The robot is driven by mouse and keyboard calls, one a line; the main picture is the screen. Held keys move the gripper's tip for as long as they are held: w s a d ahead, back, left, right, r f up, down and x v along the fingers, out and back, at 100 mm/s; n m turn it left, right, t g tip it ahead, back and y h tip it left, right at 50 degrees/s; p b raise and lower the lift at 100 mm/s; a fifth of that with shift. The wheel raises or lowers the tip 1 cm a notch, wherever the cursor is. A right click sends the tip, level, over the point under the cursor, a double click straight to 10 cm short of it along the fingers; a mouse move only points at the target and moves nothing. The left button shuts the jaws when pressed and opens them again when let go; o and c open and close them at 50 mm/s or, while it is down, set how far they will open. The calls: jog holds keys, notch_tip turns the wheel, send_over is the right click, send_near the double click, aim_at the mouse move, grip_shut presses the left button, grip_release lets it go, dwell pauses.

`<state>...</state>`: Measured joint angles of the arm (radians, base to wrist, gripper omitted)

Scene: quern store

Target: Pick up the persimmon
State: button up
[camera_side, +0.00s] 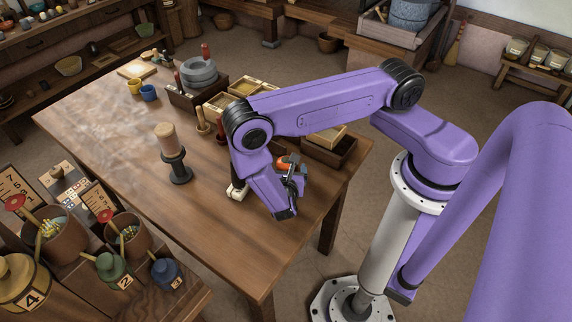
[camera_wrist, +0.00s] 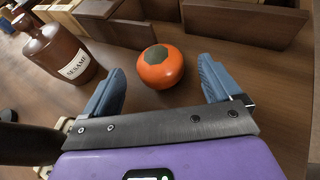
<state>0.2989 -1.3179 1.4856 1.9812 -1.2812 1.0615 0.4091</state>
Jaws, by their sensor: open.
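The persimmon (camera_wrist: 161,68) is a round orange fruit with a dark greenish-brown cap. It sits on the wooden table, just beyond my gripper (camera_wrist: 162,80) in the wrist view. The two blue fingers are spread wide, one on each side of the view, and the persimmon appears between their tips, with visible gaps to both. In the side view, part of the orange persimmon (camera_side: 282,163) shows beside my gripper (camera_side: 299,172), low over the right part of the table. My wrist hides the rest of it there.
A brown bottle labelled SESAME (camera_wrist: 55,50) stands left of the persimmon in the wrist view. Low wooden box walls (camera_wrist: 243,22) lie behind the fruit. In the side view, a wooden mill on a dark stand (camera_side: 175,154) stands to the left. The table's front part (camera_side: 235,243) is clear.

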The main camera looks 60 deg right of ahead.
jog(key=shift+x, duration=1.1)
jog(key=c, duration=1.2)
jog(key=shift+r, duration=0.1)
